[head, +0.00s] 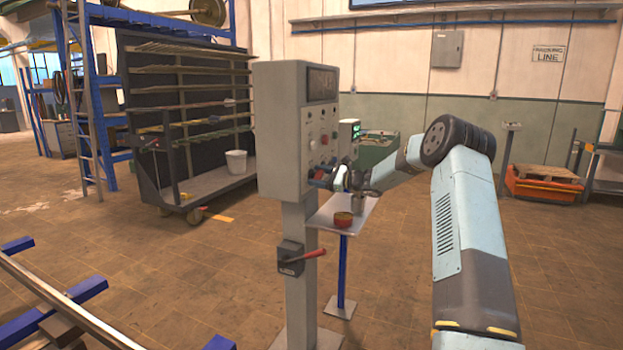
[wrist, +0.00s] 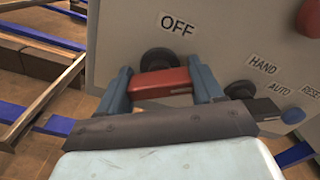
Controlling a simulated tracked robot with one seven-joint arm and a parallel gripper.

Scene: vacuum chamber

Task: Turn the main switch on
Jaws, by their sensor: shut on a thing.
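The grey control panel (head: 278,130) stands on a post in the middle of the head view. In the wrist view, its face (wrist: 225,30) carries a black round switch hub (wrist: 159,60) with a red handle (wrist: 160,84) below an "OFF" label (wrist: 177,24). My gripper (wrist: 161,76) has its two blue fingers shut on the red handle, one at each end. The handle lies roughly level in the wrist view.
"HAND", "AUTO" and "RESET" labels, a red button (wrist: 310,18) and a blue button (wrist: 293,115) are right of my gripper. A small table (head: 345,217) with a red tin (head: 343,220) stands below my arm. A red lever (head: 308,254) sticks out from the post.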

